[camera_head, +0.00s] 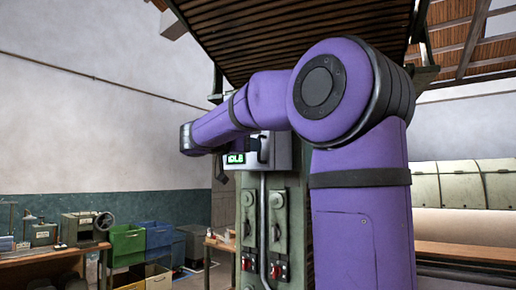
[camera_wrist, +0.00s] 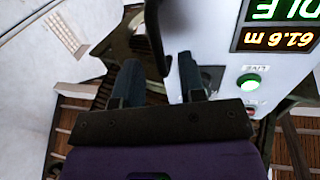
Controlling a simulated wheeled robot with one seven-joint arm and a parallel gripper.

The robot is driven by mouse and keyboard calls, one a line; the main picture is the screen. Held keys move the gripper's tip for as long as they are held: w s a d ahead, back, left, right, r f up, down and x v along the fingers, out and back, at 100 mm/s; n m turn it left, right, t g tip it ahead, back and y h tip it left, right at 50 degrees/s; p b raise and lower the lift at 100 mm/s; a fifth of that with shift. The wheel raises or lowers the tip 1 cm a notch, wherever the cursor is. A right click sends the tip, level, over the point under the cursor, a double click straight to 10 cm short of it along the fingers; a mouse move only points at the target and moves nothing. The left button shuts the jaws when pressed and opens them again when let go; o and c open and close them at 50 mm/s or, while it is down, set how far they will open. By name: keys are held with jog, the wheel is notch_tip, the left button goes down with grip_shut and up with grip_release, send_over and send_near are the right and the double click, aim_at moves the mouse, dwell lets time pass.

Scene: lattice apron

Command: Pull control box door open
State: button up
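The control box (camera_head: 283,153) is a pale grey box on a green machine column, partly hidden behind my arm. A lit green display (camera_head: 236,158) shows on it. In the wrist view its face (camera_wrist: 223,55) fills the right, with a display and a lit green button (camera_wrist: 249,83). A black bar, apparently the door handle (camera_wrist: 155,35), runs down from the top edge. My gripper (camera_wrist: 158,75) is open, one finger on each side of the bar's lower end in the picture. I cannot tell whether either finger touches it. I cannot see the door standing open.
The green column (camera_head: 250,215) carries a conduit and several red switches. A workbench with machines (camera_head: 85,228) and green and blue bins (camera_head: 127,243) stand at the left. A slatted canopy (camera_head: 290,40) hangs above. A long bench (camera_head: 465,250) is at the right.

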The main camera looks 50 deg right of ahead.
aim_at(259, 157)
jog(key=shift+s+d, duration=0.2)
jog(key=shift+d, duration=1.6)
grip_shut()
